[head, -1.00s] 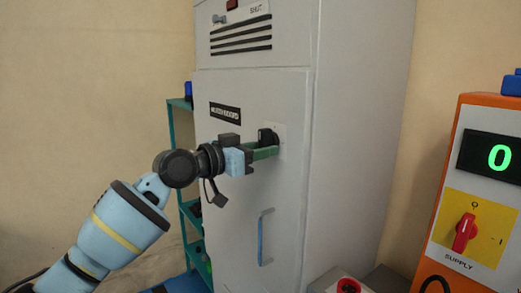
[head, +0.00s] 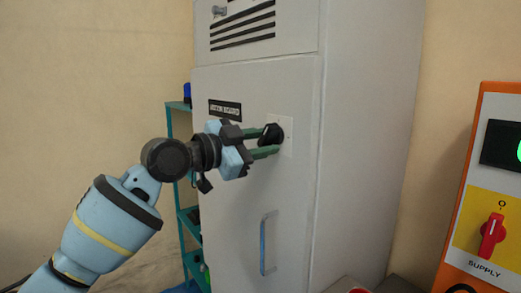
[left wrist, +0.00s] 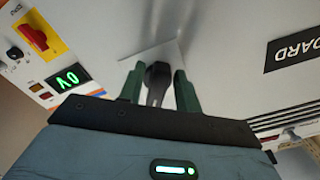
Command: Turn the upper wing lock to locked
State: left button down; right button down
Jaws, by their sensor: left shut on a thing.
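A black wing lock (head: 271,133) sits on a pale square plate on the grey cabinet door, above the door handle. In the left wrist view the black wing (left wrist: 157,80) lies between the two green fingers. My left gripper (head: 266,144) comes in from the left, rolled at a tilt, and is shut on the wing. The wing looks tilted in the head view. The fingers hide part of it. I cannot read any lock marks on the plate. My right gripper is not in view.
A blue-grey door handle (head: 263,244) is below the lock. A small silver knob (head: 218,11) is on the upper panel. An orange supply box (head: 464,200) with a red switch (head: 491,235) stands at the right. A teal shelf (head: 184,218) is behind the arm.

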pick_arm(q)
jog(key=m, duration=0.3)
jog(key=m+b, duration=0.1)
jog(key=m, duration=0.1)
jog(key=shift+w+a+r+m, duration=0.15)
jog(key=shift+w+r+m, duration=0.05)
jog(key=shift+r+m, duration=0.1)
jog(key=m, duration=0.5)
jog(key=shift+r, duration=0.3)
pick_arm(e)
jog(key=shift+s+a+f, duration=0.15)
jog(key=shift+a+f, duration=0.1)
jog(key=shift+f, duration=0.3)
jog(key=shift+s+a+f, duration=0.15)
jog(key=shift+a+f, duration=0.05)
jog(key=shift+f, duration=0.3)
pick_arm(q)
jog(key=shift+m, duration=0.3)
jog(key=c, duration=1.3)
grip_release()
jog(key=shift+a+b, duration=0.1)
jog(key=shift+b, duration=0.2)
jog(key=b+v, duration=0.1)
jog(key=v, duration=0.6)
jog(key=shift+s+a, duration=0.2)
jog(key=shift+a, duration=0.05)
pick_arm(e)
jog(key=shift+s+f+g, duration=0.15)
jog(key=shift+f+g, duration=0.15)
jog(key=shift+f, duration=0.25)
